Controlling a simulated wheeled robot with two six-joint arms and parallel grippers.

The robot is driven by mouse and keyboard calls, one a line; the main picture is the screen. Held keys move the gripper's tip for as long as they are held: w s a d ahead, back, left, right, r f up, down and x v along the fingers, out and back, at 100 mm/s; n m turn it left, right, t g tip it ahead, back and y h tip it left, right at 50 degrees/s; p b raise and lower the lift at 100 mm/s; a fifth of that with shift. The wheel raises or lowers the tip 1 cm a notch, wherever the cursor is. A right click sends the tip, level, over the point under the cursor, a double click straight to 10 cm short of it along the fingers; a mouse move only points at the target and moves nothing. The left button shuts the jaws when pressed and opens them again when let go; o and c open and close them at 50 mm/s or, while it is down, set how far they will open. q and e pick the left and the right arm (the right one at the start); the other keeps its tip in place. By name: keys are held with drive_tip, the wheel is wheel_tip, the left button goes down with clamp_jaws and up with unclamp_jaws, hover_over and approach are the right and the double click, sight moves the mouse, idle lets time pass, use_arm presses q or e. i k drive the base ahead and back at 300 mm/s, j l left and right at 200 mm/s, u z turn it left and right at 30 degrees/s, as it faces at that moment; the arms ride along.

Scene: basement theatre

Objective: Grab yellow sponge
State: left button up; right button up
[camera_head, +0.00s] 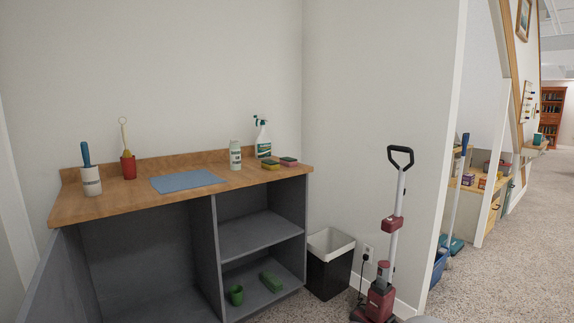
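A yellow sponge (270,165) with a darker layer lies on the wooden counter (115,203), towards its right end. A pink sponge (289,161) with a dark top lies just to its right. A white spray bottle (263,139) stands behind the yellow sponge, and a pale bottle (235,155) stands to its left. Neither of my grippers shows in the head view.
A blue cloth (187,181), a lint roller (90,172) and a red holder (128,166) with a handled tool stand or lie on the counter. Grey shelves (250,238) are below. A bin (329,264) and upright vacuum (384,270) stand on the floor to the right.

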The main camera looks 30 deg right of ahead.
sight(269, 164)
drive_tip(key=i+l, duration=0.2)
drive_tip(key=l, duration=0.15)
drive_tip(key=i+l, duration=0.15)
drive_tip(key=l, duration=0.2)
drive_tip(key=i+l+u, duration=0.1)
drive_tip(key=l, duration=0.25)
drive_tip(key=i+l, duration=0.5)
drive_tip(key=i, duration=0.35)
drive_tip(key=i+l+u, duration=0.15)
drive_tip(key=i, duration=0.35)
